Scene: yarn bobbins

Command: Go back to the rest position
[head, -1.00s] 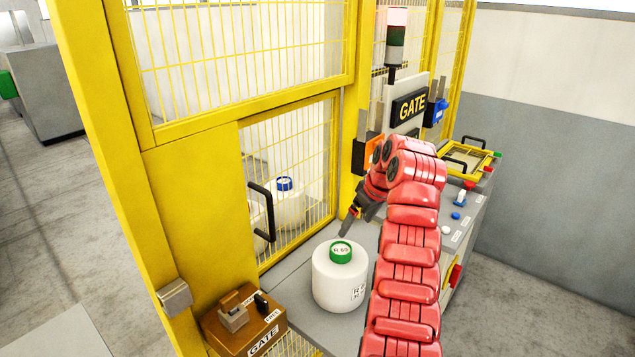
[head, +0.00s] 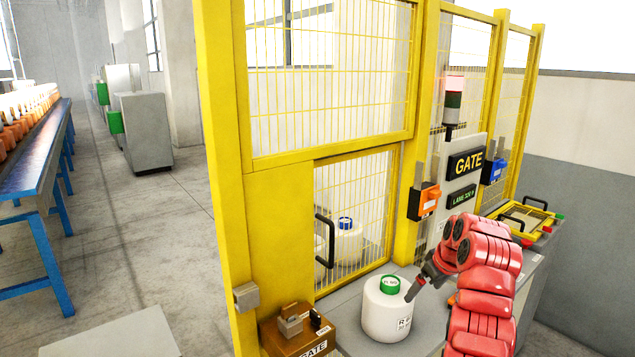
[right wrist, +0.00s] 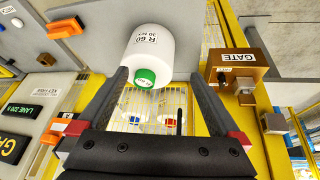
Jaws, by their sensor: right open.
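My right gripper (head: 411,293) is open and empty. In the head view its tip shows just right of the green top of a white bobbin (head: 384,320); I cannot tell whether they touch. The bobbin stands upright on the grey counter (head: 352,345) in front of the gate. My left gripper is not in view.
A brown GATE box (head: 290,340) sits left of the bobbin. A GATE panel (head: 466,165) stands behind my arm. Open floor (head: 150,235) lies left.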

